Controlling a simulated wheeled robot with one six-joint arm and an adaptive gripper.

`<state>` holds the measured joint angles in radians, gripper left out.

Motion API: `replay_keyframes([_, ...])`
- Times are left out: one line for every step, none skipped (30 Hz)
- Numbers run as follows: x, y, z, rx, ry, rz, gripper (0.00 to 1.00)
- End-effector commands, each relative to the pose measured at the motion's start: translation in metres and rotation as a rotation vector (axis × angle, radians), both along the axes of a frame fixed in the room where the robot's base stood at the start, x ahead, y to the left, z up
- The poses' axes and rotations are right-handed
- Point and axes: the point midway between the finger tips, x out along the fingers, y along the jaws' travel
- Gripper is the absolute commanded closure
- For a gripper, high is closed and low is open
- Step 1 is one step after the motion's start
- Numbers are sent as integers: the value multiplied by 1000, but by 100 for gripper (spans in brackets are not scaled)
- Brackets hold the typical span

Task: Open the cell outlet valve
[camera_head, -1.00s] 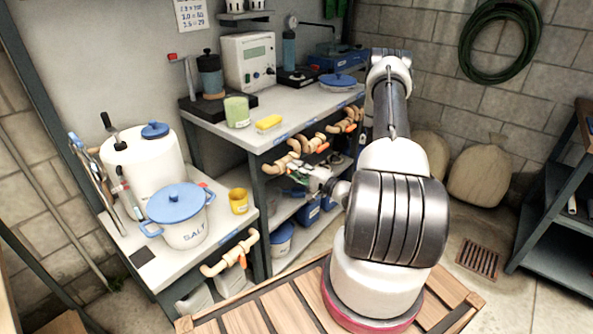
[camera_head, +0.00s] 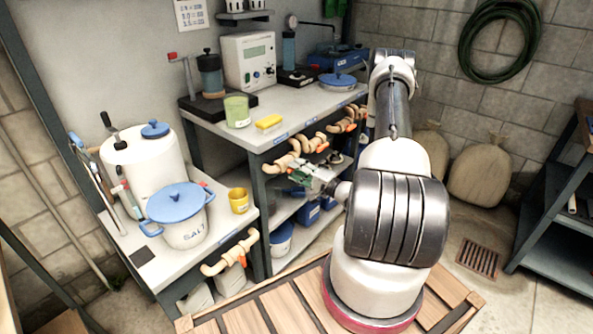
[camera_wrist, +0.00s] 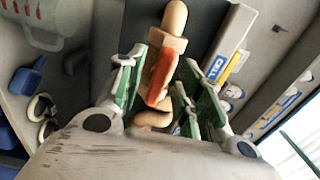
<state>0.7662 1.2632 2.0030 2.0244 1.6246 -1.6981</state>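In the wrist view, a tan pipe valve (camera_wrist: 176,20) with an orange lever (camera_wrist: 160,75) lies between the green-padded fingers of my gripper (camera_wrist: 165,85). A gap shows between the right finger and the lever; the left finger is close to it, and contact is unclear. A blue label (camera_wrist: 216,68) beside the valve is only partly readable. My wrist hides part of the gripper.
More valves with orange handles (camera_head: 323,147) line the bench front to the right. Another valve (camera_head: 230,262) is on the lower table. A yellow sponge (camera_head: 269,123) and green cup (camera_head: 237,111) stand on the bench. A yellow mug (camera_head: 239,201) and salt pot (camera_head: 181,215) stand on the lower table.

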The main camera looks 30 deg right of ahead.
Motion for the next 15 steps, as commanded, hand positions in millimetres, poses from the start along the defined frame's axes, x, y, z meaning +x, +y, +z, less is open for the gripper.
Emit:
replay_keyframes([-7, -3, 0, 1, 1, -3, 64])
replay_keyframes([-12, -6, 0, 1, 0, -4, 64])
replay_keyframes([-20, -9, 0, 2, 1, -4, 64])
replay_keyframes([-27, -11, 0, 2, 2, -5, 64])
replay_keyframes([-33, -13, 0, 2, 2, -5, 64])
replay_keyframes([-42, -17, 0, 3, 1, -6, 64])
replay_keyframes([-49, -19, 0, 3, 1, -5, 64])
replay_keyframes([-55, -22, 0, 3, 2, -6, 64])
replay_keyframes([-64, -24, 0, 2, 1, -5, 64])
replay_keyframes([-69, -26, 0, 2, 2, -5, 64])
replay_keyframes([-75, -28, 0, 2, 2, -5, 64])
replay_keyframes([-82, -30, 0, 3, 1, -3, 64])
replay_keyframes([-86, -32, 0, 2, 1, -4, 64])
replay_keyframes([-90, -33, 0, 2, 1, -3, 64])
replay_keyframes([-95, -35, 0, 1, 0, -2, 64])
